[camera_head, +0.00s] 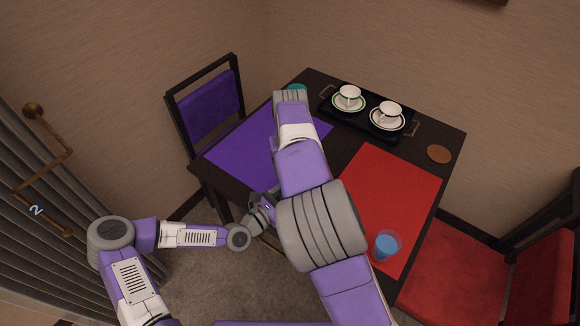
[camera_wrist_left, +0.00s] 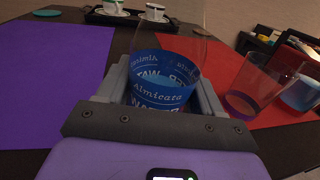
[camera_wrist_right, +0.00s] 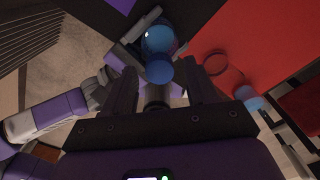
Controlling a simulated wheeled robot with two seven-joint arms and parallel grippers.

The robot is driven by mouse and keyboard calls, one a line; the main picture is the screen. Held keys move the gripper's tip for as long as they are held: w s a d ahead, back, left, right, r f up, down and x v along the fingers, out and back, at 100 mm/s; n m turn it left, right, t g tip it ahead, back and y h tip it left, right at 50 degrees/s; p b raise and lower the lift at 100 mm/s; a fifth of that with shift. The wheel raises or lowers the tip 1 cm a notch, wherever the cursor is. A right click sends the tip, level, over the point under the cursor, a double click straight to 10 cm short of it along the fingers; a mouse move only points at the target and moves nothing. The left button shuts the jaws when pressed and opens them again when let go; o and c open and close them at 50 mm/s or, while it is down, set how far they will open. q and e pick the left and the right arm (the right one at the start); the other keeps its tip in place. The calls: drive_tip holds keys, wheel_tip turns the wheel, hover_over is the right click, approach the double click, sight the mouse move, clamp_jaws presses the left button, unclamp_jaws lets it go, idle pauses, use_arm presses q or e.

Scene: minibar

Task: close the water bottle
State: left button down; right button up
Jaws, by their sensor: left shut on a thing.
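The water bottle (camera_wrist_left: 160,92) is clear with a blue lettered label, upright in the left wrist view. Its top runs out of that view. My left gripper (camera_wrist_left: 162,104) is shut around its body. In the right wrist view the bottle (camera_wrist_right: 160,38) shows as blue round shapes just beyond my right gripper (camera_wrist_right: 162,82), whose fingers are apart. A short dark cylinder (camera_wrist_right: 155,98) shows between those fingers; I cannot tell what it is. In the head view my right forearm hides the bottle and right gripper. I cannot make out the bottle's cap.
A glass with blue liquid (camera_head: 386,247) stands on the red mat (camera_head: 392,190). A clear glass (camera_wrist_left: 248,85) stands near it. A black tray (camera_head: 365,118) with two cups is at the back. A round brown coaster (camera_head: 439,154) lies right. The purple mat (camera_head: 250,150) looks clear.

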drive_tip(key=shift+r, duration=2.3)
